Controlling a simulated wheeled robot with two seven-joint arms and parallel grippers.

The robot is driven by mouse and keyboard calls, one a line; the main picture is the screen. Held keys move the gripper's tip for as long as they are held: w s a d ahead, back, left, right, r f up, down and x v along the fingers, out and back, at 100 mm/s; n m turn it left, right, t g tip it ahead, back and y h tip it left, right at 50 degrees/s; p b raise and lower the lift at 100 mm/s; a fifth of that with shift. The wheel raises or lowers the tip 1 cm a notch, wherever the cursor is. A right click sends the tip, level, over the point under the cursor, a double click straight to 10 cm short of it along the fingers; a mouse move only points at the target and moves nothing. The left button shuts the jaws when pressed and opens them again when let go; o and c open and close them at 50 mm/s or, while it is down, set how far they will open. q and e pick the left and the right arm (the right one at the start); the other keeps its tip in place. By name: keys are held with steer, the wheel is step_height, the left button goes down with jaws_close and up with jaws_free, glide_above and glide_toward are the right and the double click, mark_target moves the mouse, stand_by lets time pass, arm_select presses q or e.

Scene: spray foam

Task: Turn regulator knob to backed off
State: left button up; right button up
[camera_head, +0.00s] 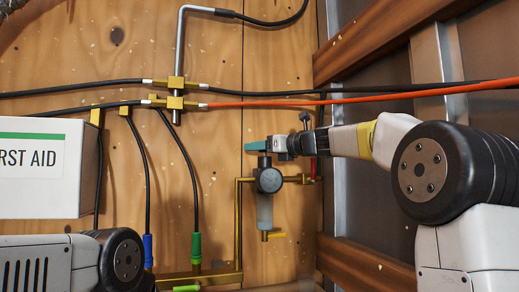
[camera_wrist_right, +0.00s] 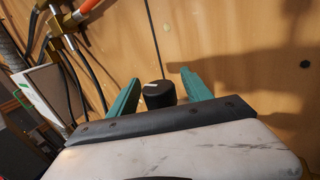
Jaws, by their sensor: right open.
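The regulator (camera_head: 269,180) is mounted on the plywood wall, with a round dark gauge face and a clear bowl below it. Its black knob (camera_wrist_right: 158,94), with a white mark on top, shows in the right wrist view. In the head view my right gripper (camera_head: 258,146) is at the top of the regulator and mostly hides the knob. My right gripper (camera_wrist_right: 161,73) is open, with one teal finger on each side of the knob. The left finger looks closer to it; I cannot tell whether either touches.
Brass piping (camera_head: 238,225) runs beside and below the regulator. Black hoses and an orange hose (camera_head: 400,94) cross the wall above. A first aid box (camera_head: 45,190) is at left. A wooden beam (camera_head: 365,265) and metal corner are at right.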

steer(key=shift+w+a, duration=0.35)
steer(key=shift+a, duration=0.05)
steer(key=shift+c, duration=0.4)
jaws_close()
steer(key=shift+n+g+y, duration=0.3)
steer(key=shift+g, duration=0.1)
steer(key=n+g+y, duration=0.2)
steer(key=g, duration=0.1)
steer(key=shift+s+a, duration=0.1)
steer(key=shift+s, duration=0.15)
steer(key=shift+s+a+n+g+y, duration=0.15)
steer(key=shift+n+g+y, duration=0.3)
steer(key=shift+n+g, duration=0.5)
steer(key=shift+s+a+n+g+y, duration=0.1)
steer(key=shift+s+n+g+y, duration=0.15)
steer(key=shift+n+g+y, duration=0.6)
steer(key=shift+g+h, duration=0.4)
